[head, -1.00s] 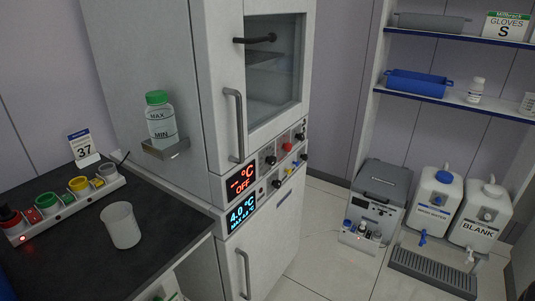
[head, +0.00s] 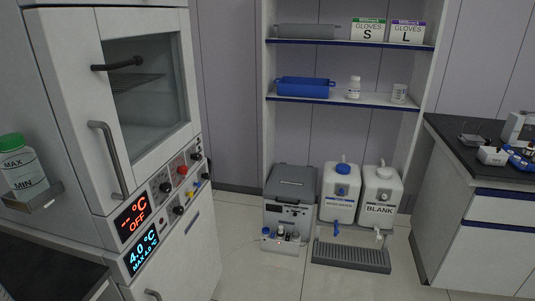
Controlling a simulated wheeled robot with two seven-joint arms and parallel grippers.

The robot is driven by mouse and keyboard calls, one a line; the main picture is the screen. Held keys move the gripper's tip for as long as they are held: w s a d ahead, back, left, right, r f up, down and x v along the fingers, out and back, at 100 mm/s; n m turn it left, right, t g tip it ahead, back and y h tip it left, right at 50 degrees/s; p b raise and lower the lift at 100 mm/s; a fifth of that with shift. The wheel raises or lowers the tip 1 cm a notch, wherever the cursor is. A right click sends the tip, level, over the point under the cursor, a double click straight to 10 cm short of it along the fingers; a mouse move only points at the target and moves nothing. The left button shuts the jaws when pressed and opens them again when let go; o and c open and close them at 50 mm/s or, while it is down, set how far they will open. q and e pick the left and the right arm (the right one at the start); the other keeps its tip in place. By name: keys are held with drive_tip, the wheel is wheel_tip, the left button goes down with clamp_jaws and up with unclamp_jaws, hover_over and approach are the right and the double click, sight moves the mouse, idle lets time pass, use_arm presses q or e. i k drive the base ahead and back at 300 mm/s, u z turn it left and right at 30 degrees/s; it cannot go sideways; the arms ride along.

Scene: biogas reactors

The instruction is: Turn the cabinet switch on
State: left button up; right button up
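The tall white cabinet (head: 75,120) stands at the left of the head view, with a glazed upper door and grey bar handles. Its front carries a control panel (head: 180,180) with several dark knobs, a red button (head: 183,170) and a small yellow part. Which of these is the switch I cannot tell. The upper red display (head: 134,217) reads "-- °C OFF". The lower blue display (head: 143,249) reads "4.0 °C, MAX 4.0 °C". Neither of my grippers shows in the head view.
A bottle with a green lid (head: 20,165) sits in a holder on the cabinet's left side. A shelf unit (head: 350,97), a grey box (head: 289,200) and two white canisters (head: 341,192) stand at the back. A dark-topped counter (head: 480,190) is at right. Pale floor (head: 265,275) lies open between.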

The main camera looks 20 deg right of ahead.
sight(196, 156)
drive_tip(key=z, duration=0.7)
drive_tip(key=k, duration=0.9)
drive_tip(key=z, duration=1.75)
drive_tip(key=i, duration=0.25)
drive_tip(key=u, duration=1.1)
drive_tip(key=i, duration=2.1)
drive_tip(key=u, duration=1.2)
